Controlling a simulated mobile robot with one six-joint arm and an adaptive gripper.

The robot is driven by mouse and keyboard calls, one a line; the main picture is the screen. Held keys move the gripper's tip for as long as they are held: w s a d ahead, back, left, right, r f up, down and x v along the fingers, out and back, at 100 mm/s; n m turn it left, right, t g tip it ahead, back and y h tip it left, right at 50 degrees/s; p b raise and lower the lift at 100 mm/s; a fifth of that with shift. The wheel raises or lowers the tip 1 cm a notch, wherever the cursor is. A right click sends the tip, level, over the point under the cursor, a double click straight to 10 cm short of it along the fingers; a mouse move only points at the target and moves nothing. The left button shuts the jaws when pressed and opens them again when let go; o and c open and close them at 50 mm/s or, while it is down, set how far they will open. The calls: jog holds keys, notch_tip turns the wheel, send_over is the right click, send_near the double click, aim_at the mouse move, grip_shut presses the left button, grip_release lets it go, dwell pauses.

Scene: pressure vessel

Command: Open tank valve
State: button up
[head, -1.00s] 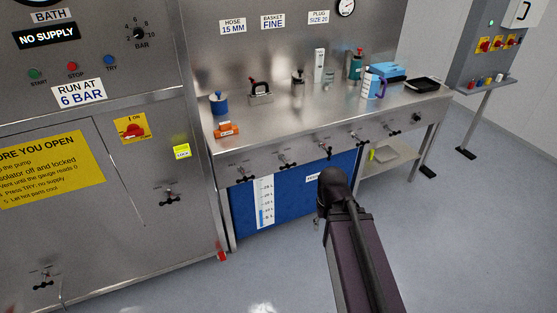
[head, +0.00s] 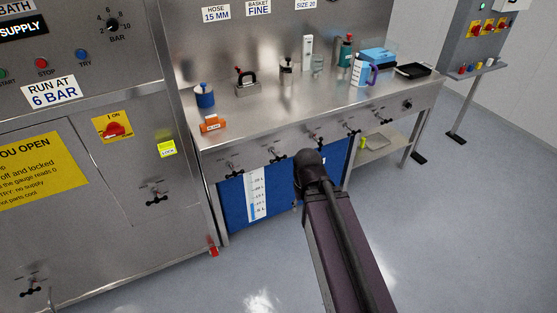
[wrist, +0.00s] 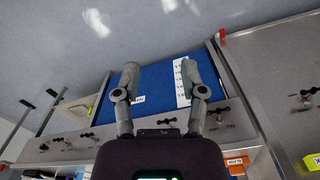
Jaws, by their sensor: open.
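A blue tank (head: 273,193) with a white level scale (head: 257,195) stands under the steel bench; it also shows in the wrist view (wrist: 155,85). Several black-handled valves line the bench front above it, among them a left one (head: 234,170) and one beside it (head: 279,156). Their labels are too small to read, so I cannot tell which is the tank valve. In the wrist view my gripper (wrist: 160,72) is open and empty, its two fingers apart before the blue tank face. One valve (wrist: 215,117) shows right of the fingers. My arm hides the gripper in the head view.
The steel cabinet (head: 95,215) at left carries a red isolator switch (head: 115,130) and two more black-handled valves, one at mid-height (head: 156,192). Bottles, a blue box (head: 379,58) and a black tray (head: 412,70) stand on the bench top (head: 300,103). The floor in front is clear.

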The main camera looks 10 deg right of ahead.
jog(key=w+a+f+m+t+y+b, duration=0.1)
jog(key=w+a+f+m+t+b, duration=0.15)
jog(key=w+f+b, duration=0.6)
jog(key=m+t+h+b, duration=0.2)
jog(key=m+t+b, duration=1.55)
jog(key=b, duration=1.95)
send_near(278, 158)
jog(key=s+f, duration=0.2)
jog(key=s, duration=0.2)
jog(key=shift+w+a+r+h, duration=0.1)
jog(key=shift+a+r+h, duration=0.15)
jog(key=shift+h, duration=0.15)
jog(key=shift+r, duration=0.1)
jog(key=p+x, duration=0.2)
jog(key=x, duration=1.1)
jog(key=shift+w, duration=0.4)
